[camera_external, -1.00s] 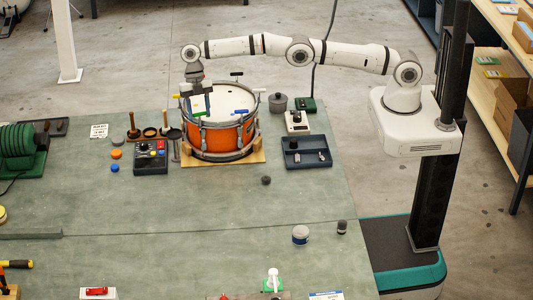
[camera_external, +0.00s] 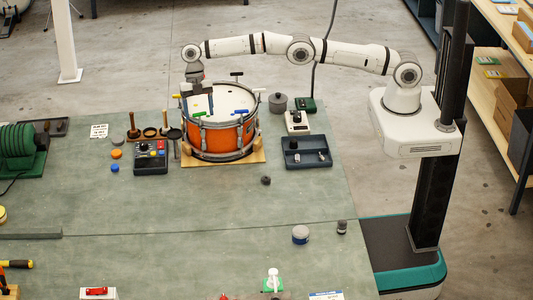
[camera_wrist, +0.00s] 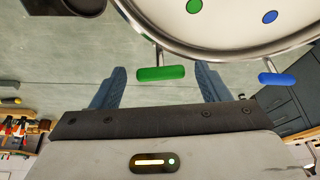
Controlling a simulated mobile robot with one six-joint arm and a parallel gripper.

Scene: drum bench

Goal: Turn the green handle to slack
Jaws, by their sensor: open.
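The green handle (camera_wrist: 161,73) is a short bar on a thin metal rod at the rim of the orange drum (camera_external: 210,139). In the wrist view it lies crosswise between the two blue fingers of my gripper (camera_wrist: 162,82), with a gap on each side. My gripper is open and points down at the near left rim of the drum in the external view (camera_external: 198,104). A green dot (camera_wrist: 194,6) marks the drumhead inside the rim near this handle.
A blue handle (camera_wrist: 276,79) sits along the rim to the right, beside a blue dot (camera_wrist: 270,17).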

